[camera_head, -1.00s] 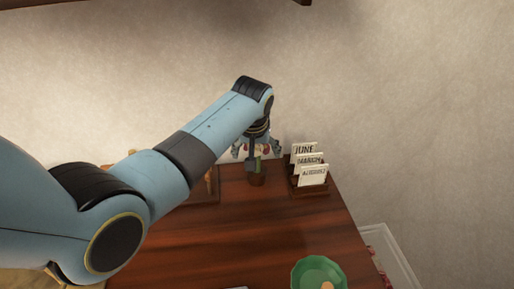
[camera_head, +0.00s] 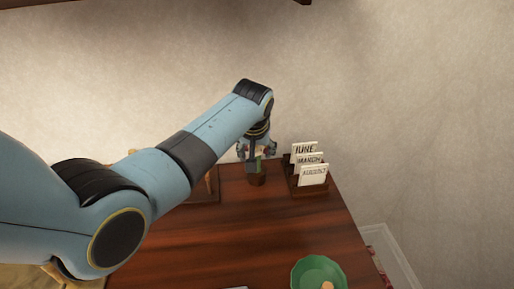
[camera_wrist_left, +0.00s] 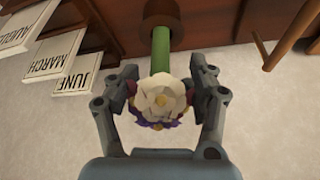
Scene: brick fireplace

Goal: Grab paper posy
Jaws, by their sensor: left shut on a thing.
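The paper posy (camera_wrist_left: 163,100) has a white bloom with purple and red petals around it and a thick green stem. The stem runs down to a small brown pot (camera_wrist_left: 160,12), which also shows in the head view (camera_head: 257,180) at the table's far edge. My left gripper (camera_wrist_left: 165,85) has a finger on each side of the posy and is shut on it just at the bloom. In the head view my left gripper (camera_head: 257,150) is above the pot and partly hides the bloom. My right gripper is not in view.
A wooden stand with JUNE, MARCH and AUGUST cards (camera_head: 310,175) is right of the pot. A wooden easel-like thing (camera_head: 208,188) stands to the left, partly behind my arm. A green bowl (camera_head: 318,272) is at the near right. The middle of the table (camera_head: 255,230) is clear.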

